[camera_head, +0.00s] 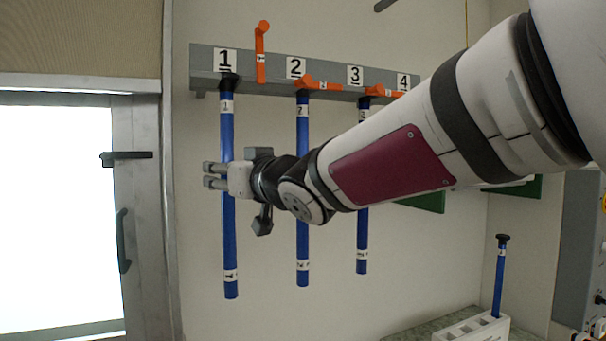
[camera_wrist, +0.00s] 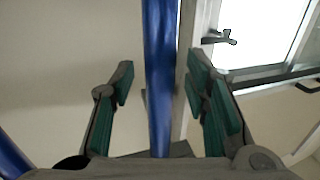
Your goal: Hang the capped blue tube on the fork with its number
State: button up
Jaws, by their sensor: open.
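A blue tube (camera_head: 228,215) with a black cap (camera_head: 229,82) hangs upright below the number 1 plate (camera_head: 225,61) of the grey wall rail (camera_head: 205,78). Its upper label appears to read 1. My gripper (camera_head: 208,175) is level with its upper middle, and its fingers hide a short piece of it. In the wrist view the tube (camera_wrist: 160,70) runs between the two spread fingers, with a gap visible on each side. The orange latch (camera_head: 261,50) by number 1 stands upright. The fork itself is mostly hidden by the cap.
Blue tubes hang under number 2 (camera_head: 302,220) and number 3 (camera_head: 362,240), with orange latches (camera_head: 318,85) lying level there. Another black-capped blue tube (camera_head: 498,280) stands in a white holder (camera_head: 470,333) at lower right. A bright window (camera_head: 60,210) is at left.

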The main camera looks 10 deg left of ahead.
jog(key=v, duration=1.2)
jog(key=d+f+m+t+h, duration=0.1)
jog(key=d+f+m+h, duration=0.4)
jog(key=d, duration=0.7)
jog(key=d+f+m+h, duration=0.2)
jog(key=d+f+h, duration=0.4)
jog(key=d, duration=0.5)
jog(key=s+d+f+m+g+h, duration=0.1)
jog(key=s+d+f+g, duration=0.2)
jog(key=s+f, duration=0.3)
jog(key=s+d+f+m+g+h, duration=0.1)
jog(key=s+d+f+g, duration=0.3)
jog(key=s, duration=0.9)
notch_tip(320, 180, down, 3)
jog(key=shift+d+r+m+h, duration=0.1)
jog(key=shift+d+m+h, duration=0.25)
jog(key=shift+d, duration=0.75)
